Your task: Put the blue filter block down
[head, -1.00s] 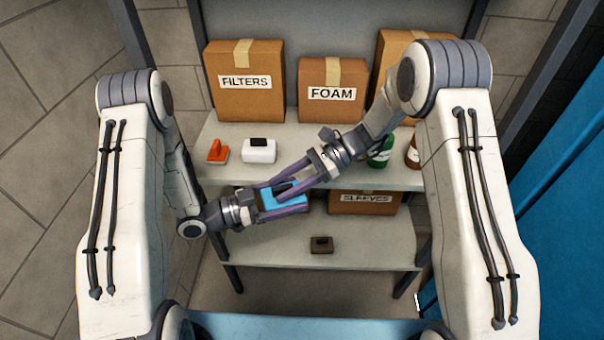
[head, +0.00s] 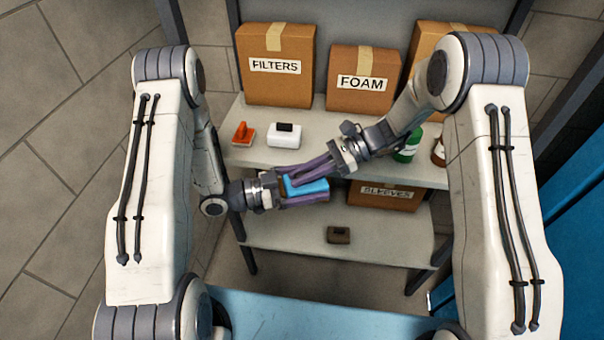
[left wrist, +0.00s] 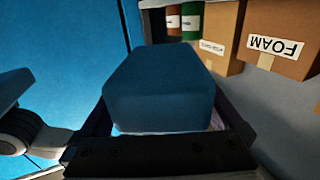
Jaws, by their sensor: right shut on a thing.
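The blue filter block (head: 318,186) is up in the air between my two grippers, in front of the shelf unit. My left gripper (head: 300,195) has its fingers along the block's sides, close against them, and looks shut on it. In the left wrist view the block (left wrist: 160,95) fills the space between the fingers. My right gripper (head: 302,177) reaches in from the upper right and is shut on the block's top; its fingers cover the dark grip there.
The upper shelf (head: 262,160) holds an orange brush (head: 243,134), a white block (head: 285,135), a green bottle (head: 407,146) and boxes marked FILTERS (head: 275,68) and FOAM (head: 362,82). The lower shelf (head: 290,237) holds a SLEEVES box (head: 384,198) and a small brown block (head: 339,235), with bare space around it.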

